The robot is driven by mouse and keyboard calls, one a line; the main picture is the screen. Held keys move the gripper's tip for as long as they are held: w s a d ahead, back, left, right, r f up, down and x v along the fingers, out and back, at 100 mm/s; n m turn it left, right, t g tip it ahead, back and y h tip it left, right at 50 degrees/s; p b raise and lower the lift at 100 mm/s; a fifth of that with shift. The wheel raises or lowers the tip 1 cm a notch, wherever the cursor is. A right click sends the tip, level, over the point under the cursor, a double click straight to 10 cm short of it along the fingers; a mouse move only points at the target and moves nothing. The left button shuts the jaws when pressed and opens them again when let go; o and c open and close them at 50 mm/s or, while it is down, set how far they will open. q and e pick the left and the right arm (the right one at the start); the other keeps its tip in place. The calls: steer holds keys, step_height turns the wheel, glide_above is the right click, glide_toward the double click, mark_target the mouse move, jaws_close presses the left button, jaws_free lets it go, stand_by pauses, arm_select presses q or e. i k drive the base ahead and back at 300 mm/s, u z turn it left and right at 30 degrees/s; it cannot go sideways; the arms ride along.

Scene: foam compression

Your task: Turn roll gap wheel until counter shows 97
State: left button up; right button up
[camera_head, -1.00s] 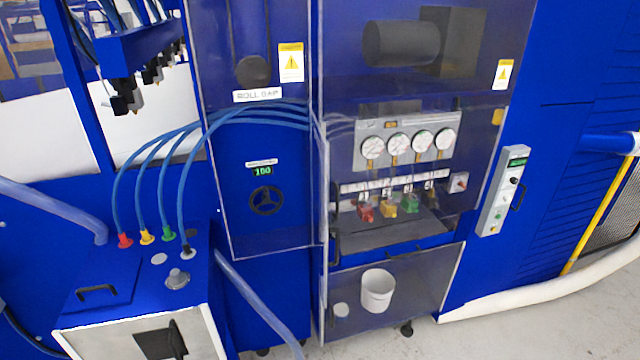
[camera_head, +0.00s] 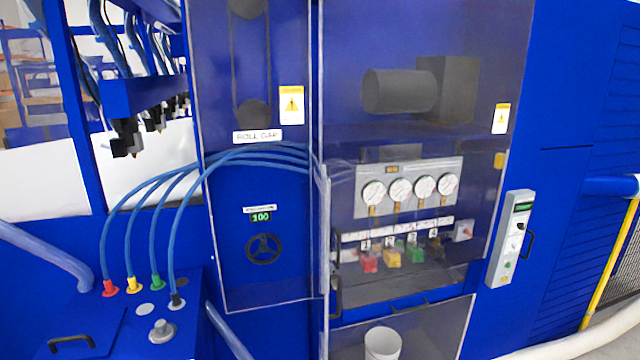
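The roll gap wheel (camera_head: 264,249) is a small black handwheel on the blue machine panel, low in the left bay. The green counter (camera_head: 261,217) just above it appears to read 100. A white "ROLL GAP" label (camera_head: 258,136) sits higher up. A transparent door (camera_head: 226,285) with a pale frame appears to cover the wheel and counter. Neither gripper is in view.
Blue hoses (camera_head: 160,170) arch from a blue box (camera_head: 110,335) at lower left, past the label, into the right bay. A bay with gauges (camera_head: 411,189) and coloured valves (camera_head: 392,257) stands right of the wheel. A control box (camera_head: 511,238) hangs further right.

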mark_target(263, 246)
steer(key=z, duration=2.25)
steer(key=i, duration=1.5)
steer(key=u, duration=3.3)
